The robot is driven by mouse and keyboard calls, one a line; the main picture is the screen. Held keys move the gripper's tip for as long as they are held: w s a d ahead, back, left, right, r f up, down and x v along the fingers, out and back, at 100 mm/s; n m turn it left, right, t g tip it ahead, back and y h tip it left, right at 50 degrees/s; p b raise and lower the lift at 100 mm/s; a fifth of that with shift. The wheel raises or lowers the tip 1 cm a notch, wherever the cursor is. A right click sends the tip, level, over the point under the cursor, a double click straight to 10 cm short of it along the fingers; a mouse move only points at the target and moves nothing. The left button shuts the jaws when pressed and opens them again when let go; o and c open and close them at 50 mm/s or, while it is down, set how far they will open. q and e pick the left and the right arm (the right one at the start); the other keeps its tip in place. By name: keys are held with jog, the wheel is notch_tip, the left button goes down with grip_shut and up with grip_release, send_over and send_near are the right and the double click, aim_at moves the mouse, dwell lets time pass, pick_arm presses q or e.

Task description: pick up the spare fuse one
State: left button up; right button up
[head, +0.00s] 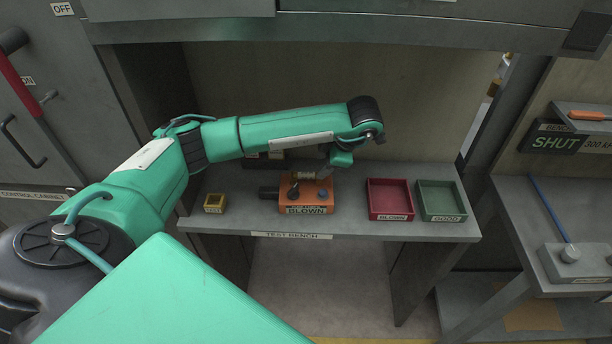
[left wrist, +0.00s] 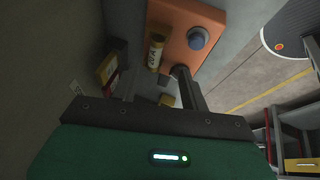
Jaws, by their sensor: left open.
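I cannot tell which spare this is. My left gripper (left wrist: 158,74) is open, its two fingers apart, with the fuse just beyond the fingertips. My right gripper is not in view.
A red tray (head: 389,184) labelled BLOWN and a green tray (head: 440,185) stand right of the tester. A small yellow box (head: 215,203) stands at the bench's left. Dark labelled items behind are partly hidden by my arm. The bench's front edge (head: 292,236) carries a TEST BENCH label.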

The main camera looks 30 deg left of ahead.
aim_at(311, 174)
pick_arm(q)
jog(key=shift+x, duration=0.75)
jog(key=p+x, duration=0.2)
jog(key=x, duration=0.2)
jog(key=shift+w+a+f+p, duration=0.25)
jog(key=shift+a+p, duration=0.15)
jog(key=shift+f, duration=0.25)
grip_shut()
